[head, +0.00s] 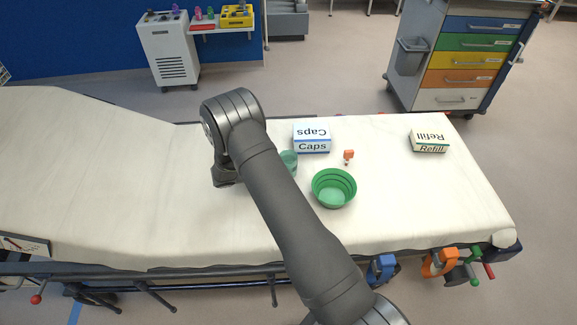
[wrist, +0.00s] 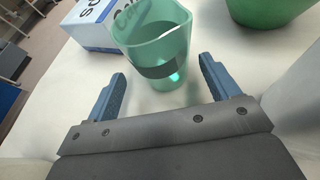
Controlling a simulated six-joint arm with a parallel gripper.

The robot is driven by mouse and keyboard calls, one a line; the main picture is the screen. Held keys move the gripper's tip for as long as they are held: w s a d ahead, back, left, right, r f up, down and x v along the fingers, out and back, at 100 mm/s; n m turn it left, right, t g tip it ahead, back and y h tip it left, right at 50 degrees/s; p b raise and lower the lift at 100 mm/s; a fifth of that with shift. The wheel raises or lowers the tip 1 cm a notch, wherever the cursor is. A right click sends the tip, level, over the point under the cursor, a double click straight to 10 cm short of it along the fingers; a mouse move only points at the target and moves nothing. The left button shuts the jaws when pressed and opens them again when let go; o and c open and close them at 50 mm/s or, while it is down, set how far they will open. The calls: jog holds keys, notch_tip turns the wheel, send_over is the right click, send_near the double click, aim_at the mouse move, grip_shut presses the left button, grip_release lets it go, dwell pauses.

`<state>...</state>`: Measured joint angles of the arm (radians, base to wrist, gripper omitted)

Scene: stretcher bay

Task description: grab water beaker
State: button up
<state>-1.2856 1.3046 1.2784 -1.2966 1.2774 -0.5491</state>
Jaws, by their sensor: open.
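The water beaker (wrist: 158,50) is a see-through green cup with a dark band, standing upright on the white stretcher sheet. In the head view only part of the beaker (head: 289,159) shows beside my arm, which hides the rest. My gripper (wrist: 162,72) is open in the wrist view, with one blue finger to the left of the beaker's near side and one to the right. The beaker stands just beyond and partly between the fingertips, and neither finger is clearly touching it. In the head view my arm hides the fingers.
A green bowl (head: 334,188) stands right of the beaker, and a Caps box (head: 312,139) stands close behind it. A small orange-and-white item (head: 348,157) and a Refill box (head: 429,140) lie farther right. The stretcher's left part (head: 90,170) is clear.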

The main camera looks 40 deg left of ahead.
jog(key=x, duration=0.4)
jog(key=shift+w+d+f, duration=0.15)
jog(key=shift+f, duration=0.1)
jog(key=c, duration=1.1)
jog(key=shift+c, duration=0.2)
jog(key=shift+r, duration=0.15)
